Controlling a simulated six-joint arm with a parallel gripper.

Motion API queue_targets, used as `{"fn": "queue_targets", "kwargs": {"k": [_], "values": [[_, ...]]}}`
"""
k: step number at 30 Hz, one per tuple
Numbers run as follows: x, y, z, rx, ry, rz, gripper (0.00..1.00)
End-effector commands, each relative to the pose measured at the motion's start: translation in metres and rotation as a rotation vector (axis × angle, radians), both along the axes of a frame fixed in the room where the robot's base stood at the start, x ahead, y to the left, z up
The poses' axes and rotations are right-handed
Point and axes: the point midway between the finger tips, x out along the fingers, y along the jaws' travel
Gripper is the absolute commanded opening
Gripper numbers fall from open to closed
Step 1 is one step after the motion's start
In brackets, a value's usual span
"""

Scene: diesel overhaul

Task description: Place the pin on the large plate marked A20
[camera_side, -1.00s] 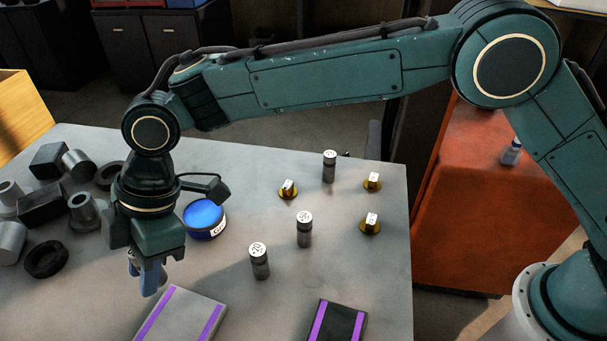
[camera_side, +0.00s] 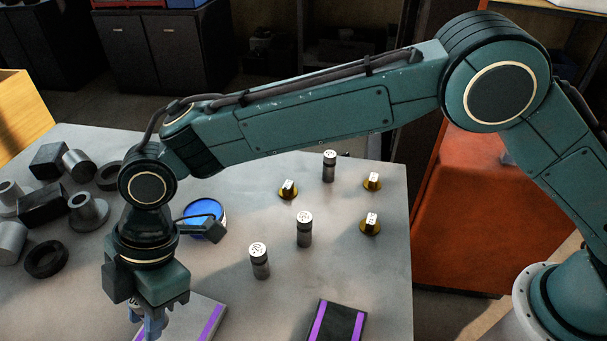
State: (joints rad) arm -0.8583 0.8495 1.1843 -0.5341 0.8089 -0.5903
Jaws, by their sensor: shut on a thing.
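My gripper (camera_side: 150,325) is at the lower left, pointing down over the left part of a light grey plate with purple stripes (camera_side: 208,307). A smaller dark plate with purple stripes (camera_side: 337,322) lies to the right. No A20 marking is readable on either plate. Three grey pins with white labelled tops stand upright on the table: one at the back (camera_side: 329,167), one in the middle (camera_side: 304,230) and one nearer (camera_side: 259,262).
Several brass-coloured pieces with white tags (camera_side: 288,189) stand at the table's right. A blue-lidded tin (camera_side: 203,215) stands behind my gripper. Dark blocks, rings and grey cylinders (camera_side: 88,212) crowd the left.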

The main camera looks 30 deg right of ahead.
Motion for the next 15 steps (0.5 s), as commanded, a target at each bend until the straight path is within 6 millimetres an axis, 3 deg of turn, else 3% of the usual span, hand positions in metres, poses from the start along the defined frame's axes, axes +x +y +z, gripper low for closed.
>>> {"fn": "queue_targets", "kwargs": {"k": [15], "values": [[0.0, 0.0, -0.051, 0.0, 0.0, 0.0, 0.0]]}}
